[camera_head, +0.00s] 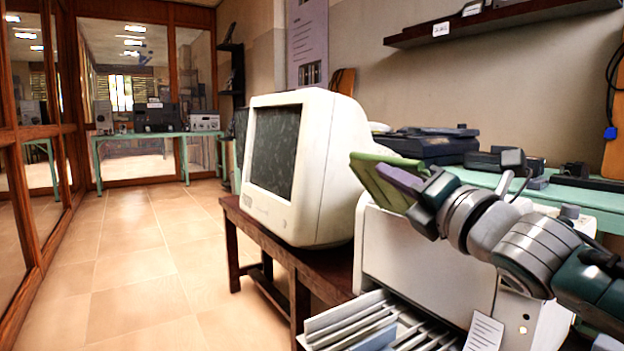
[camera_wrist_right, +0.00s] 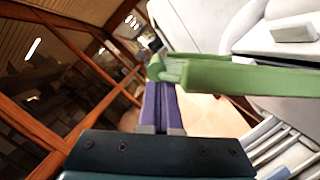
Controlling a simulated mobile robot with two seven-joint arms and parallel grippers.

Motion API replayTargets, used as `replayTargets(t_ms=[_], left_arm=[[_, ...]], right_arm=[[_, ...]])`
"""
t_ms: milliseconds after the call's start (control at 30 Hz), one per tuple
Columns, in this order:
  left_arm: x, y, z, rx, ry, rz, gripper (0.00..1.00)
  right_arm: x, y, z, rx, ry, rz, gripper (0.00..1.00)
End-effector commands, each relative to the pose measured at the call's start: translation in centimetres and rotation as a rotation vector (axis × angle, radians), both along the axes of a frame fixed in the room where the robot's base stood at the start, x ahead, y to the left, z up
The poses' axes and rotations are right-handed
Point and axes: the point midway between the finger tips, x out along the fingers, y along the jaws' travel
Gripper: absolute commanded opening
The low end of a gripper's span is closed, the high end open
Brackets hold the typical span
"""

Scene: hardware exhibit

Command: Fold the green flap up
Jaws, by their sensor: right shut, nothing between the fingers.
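The green flap (camera_head: 372,184) shows at the upper left edge of the white printer-like machine (camera_head: 425,260). It is tilted, and my right gripper hides part of it. In the right wrist view the flap (camera_wrist_right: 240,77) runs from the fingertips across to the right. My right gripper (camera_head: 392,174) comes in from the right, with its purple fingers shut and empty. In the right wrist view the fingertips (camera_wrist_right: 160,86) are right by the flap's left end; I cannot tell whether they touch it. My left gripper is not in view.
A white CRT monitor (camera_head: 315,165) stands on a brown wooden table (camera_head: 270,238) left of the machine. Slotted trays (camera_head: 365,325) stick out at the machine's lower front. A green bench (camera_head: 590,200) with dark devices is behind. The tiled floor at left is clear.

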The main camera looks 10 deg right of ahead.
Motion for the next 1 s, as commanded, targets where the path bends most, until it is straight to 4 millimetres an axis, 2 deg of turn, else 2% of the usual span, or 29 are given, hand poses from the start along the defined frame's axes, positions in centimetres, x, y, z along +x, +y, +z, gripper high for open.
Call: replayTargets(t_ms=[33,200,400,667,1000], left_arm=[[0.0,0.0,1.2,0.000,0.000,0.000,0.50],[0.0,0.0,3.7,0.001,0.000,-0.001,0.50],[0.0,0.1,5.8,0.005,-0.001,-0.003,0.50],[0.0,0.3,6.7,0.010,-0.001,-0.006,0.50],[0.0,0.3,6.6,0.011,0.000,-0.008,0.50]], right_arm=[[0.1,-0.7,1.1,0.021,0.009,-0.002,0.00],[0.6,-2.7,2.8,0.150,0.055,-0.002,0.00],[1.3,-4.7,4.1,0.311,0.114,-0.002,0.00],[2.1,-7.1,4.8,0.479,0.174,-0.003,0.00],[2.7,-8.6,5.1,0.482,0.174,-0.001,0.00]])
